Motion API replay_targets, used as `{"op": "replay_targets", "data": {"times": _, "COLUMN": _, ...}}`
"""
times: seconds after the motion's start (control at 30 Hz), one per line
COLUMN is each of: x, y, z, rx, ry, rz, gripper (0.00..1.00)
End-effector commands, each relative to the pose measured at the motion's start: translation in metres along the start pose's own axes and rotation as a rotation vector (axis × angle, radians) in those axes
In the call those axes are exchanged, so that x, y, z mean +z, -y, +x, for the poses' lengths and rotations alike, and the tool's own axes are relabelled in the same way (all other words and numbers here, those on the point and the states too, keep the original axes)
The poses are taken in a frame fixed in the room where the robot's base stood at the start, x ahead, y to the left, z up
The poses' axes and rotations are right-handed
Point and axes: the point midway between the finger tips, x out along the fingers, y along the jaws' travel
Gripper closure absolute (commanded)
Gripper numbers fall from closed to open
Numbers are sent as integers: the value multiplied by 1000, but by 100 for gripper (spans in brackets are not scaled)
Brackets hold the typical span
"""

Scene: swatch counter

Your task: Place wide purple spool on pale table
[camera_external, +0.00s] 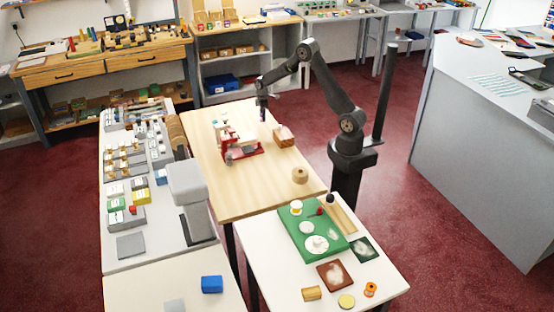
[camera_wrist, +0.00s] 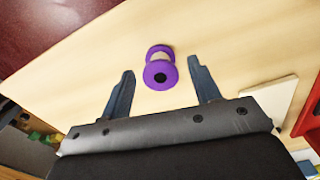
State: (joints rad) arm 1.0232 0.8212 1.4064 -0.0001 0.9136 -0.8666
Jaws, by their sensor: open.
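The purple spool (camera_wrist: 160,74) has two purple flanges, a pale core and a dark hole in the near end. In the wrist view it is over the light wood table (camera_wrist: 220,30), ahead of my gripper (camera_wrist: 160,84) and between the lines of its two fingers. The fingers are spread apart and do not touch it. In the external view my gripper (camera_external: 262,102) points down over the far part of the light wood table (camera_external: 225,195), with a small purple patch, likely the spool (camera_external: 263,115), just below it. A white table (camera_external: 265,255) stands in front.
A red-and-white device (camera_external: 240,147) and a wooden block (camera_external: 284,136) stand near my gripper. A tan round piece (camera_external: 300,175) sits nearer the front. The white table holds a green board (camera_external: 298,243), coasters and an orange spool (camera_external: 371,289); its front-left part is clear.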

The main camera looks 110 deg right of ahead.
Motion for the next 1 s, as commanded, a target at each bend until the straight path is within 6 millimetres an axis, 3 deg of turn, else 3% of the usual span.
{"op": "replay_targets", "data": {"times": 0.3, "x": 0, "y": -1, "z": -70, "rx": 3, "ry": -3, "rz": 0, "gripper": 43}}
{"op": "replay_targets", "data": {"times": 0.5, "x": 0, "y": 0, "z": -98, "rx": 2, "ry": -1, "rz": 0, "gripper": 43}}
{"op": "replay_targets", "data": {"times": 1.0, "x": 0, "y": 0, "z": -105, "rx": -1, "ry": 1, "rz": 0, "gripper": 43}}
